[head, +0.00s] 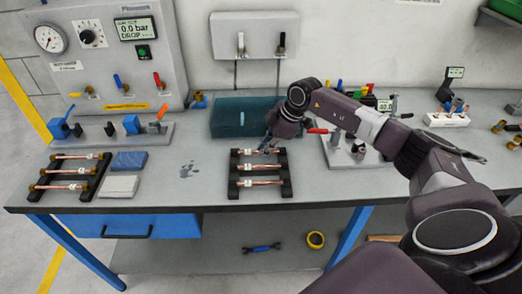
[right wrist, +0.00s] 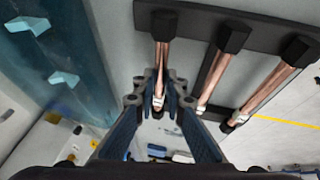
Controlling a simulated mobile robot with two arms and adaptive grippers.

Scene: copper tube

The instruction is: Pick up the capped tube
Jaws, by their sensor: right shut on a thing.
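Three copper tubes lie across a black rack (head: 284,172) in the middle of the bench. My right gripper (head: 266,147) reaches down over the farthest tube (head: 248,152). In the right wrist view, my right gripper (right wrist: 158,108) is shut on this tube (right wrist: 161,62) near its label band. The tube's near end still meets a black rack post (right wrist: 164,24). The other two tubes (right wrist: 210,82) (right wrist: 268,88) lie beside it, clear of the fingers. I cannot tell which tube is capped. My left gripper is out of view.
Another black rack (head: 93,178) with several copper tubes stands at the left, beside a blue pad (head: 129,160) and a grey pad (head: 119,186). A teal tray (head: 222,118) lies behind the middle rack. A fixture with a red handle (head: 317,131) stands right of it.

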